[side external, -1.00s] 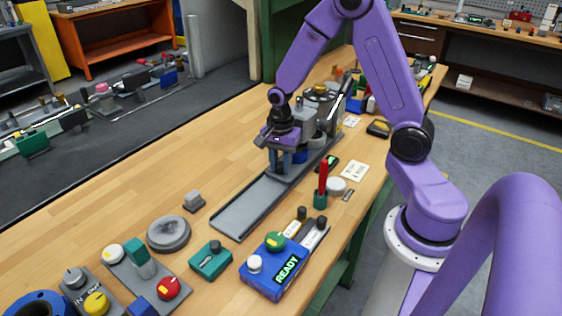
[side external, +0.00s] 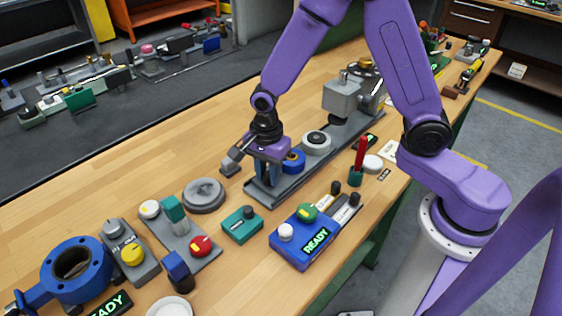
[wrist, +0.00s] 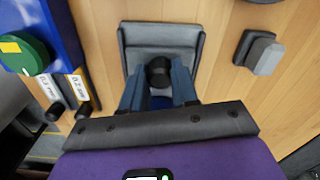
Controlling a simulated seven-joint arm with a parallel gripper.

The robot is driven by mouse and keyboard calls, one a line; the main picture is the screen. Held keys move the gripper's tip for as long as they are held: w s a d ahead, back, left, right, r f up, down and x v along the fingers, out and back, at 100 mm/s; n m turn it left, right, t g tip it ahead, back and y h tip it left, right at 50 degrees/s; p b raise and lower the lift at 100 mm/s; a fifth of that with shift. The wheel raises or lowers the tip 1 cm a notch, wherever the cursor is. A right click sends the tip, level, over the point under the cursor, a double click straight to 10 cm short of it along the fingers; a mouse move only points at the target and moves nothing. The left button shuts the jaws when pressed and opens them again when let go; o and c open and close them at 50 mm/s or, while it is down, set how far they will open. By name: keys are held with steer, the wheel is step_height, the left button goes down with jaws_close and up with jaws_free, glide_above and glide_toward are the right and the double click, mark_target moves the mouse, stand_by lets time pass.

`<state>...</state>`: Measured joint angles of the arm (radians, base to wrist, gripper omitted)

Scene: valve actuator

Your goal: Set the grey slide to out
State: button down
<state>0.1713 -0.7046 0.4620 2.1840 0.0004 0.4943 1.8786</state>
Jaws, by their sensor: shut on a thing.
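The grey slide (wrist: 140,60) lies in a long grey track (side external: 345,136). My gripper (side external: 268,180) is at the track's near end, fingers pointing down. In the wrist view its two blue-grey fingers (wrist: 158,82) are shut on the slide's dark knob (wrist: 158,66), close to the track's raised end wall (wrist: 162,28). A blue round part (side external: 294,161) and a grey round part with a dark centre (side external: 317,141) sit behind the gripper along the track. The gripper hides much of the slide in the side view.
A grey block (side external: 341,97) stands at the track's far end. A blue box reading READY (side external: 305,238), a teal box (side external: 242,225), a grey disc (side external: 203,194) and a small grey block (side external: 231,163) are near the gripper.

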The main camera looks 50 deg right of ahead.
steer(key=shift+a, duration=0.5)
steer(key=c, duration=0.8)
jaws_free()
steer(key=shift+a, duration=0.15)
steer(key=shift+c, duration=0.2)
steer(key=shift+d, duration=0.2)
steer(key=shift+r, duration=0.35)
step_height(320, 180, up, 17)
steer(key=shift+f, duration=0.15)
